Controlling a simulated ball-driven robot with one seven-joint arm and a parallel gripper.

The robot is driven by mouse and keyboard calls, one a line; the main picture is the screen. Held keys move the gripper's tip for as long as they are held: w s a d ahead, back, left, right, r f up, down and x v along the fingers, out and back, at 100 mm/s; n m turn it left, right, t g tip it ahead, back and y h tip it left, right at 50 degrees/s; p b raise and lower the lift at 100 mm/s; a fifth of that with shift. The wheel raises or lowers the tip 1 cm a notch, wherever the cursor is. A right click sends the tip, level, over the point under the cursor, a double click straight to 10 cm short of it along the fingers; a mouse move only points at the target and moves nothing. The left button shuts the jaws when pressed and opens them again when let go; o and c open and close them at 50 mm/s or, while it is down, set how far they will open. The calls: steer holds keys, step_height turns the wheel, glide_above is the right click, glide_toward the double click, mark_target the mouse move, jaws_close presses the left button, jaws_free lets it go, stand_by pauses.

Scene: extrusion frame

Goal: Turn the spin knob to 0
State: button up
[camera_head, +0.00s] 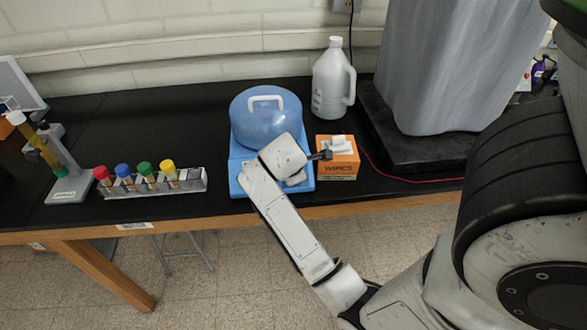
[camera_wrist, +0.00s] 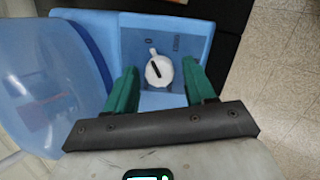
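The spin knob (camera_wrist: 159,70) is white with a dark pointer line, on the front panel of a blue centrifuge (camera_head: 236,166). In the wrist view a "0" mark shows on the panel above and left of the knob, and the knob's narrow tip points up toward it, slightly left. In the same view my gripper (camera_wrist: 158,84) is open, its two green fingers on either side of the knob with gaps between. Whether a finger touches the knob cannot be told. In the head view my arm hides the knob and most of the panel.
The centrifuge's clear domed lid (camera_head: 264,118) is down. An orange wipes box (camera_head: 338,163) stands close on its right and a white jug (camera_head: 331,85) behind. A rack of capped tubes (camera_head: 150,184) stands to the left. The black bench (camera_head: 160,130) is bare between rack and centrifuge.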

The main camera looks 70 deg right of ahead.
steer(key=shift+s, duration=0.1)
steer(key=v, duration=1)
steer(key=shift+a+r+b, duration=0.25)
steer(key=shift+b, duration=0.1)
steer(key=s+a+f+m+y+b, duration=0.2)
steer(key=s+a+f+m+y, duration=0.1)
steer(key=a+f, duration=0.8)
steer(key=s+a+f+m+y+b, duration=0.2)
steer(key=s+a+f+m+y, duration=0.1)
steer(key=a+f, duration=0.8)
steer(key=shift+m+y+b, duration=0.4)
steer(key=shift+m+y, duration=0.1)
steer(key=shift+m, duration=0.5)
steer(key=shift+f, duration=0.15)
steer(key=shift+c, duration=0.2)
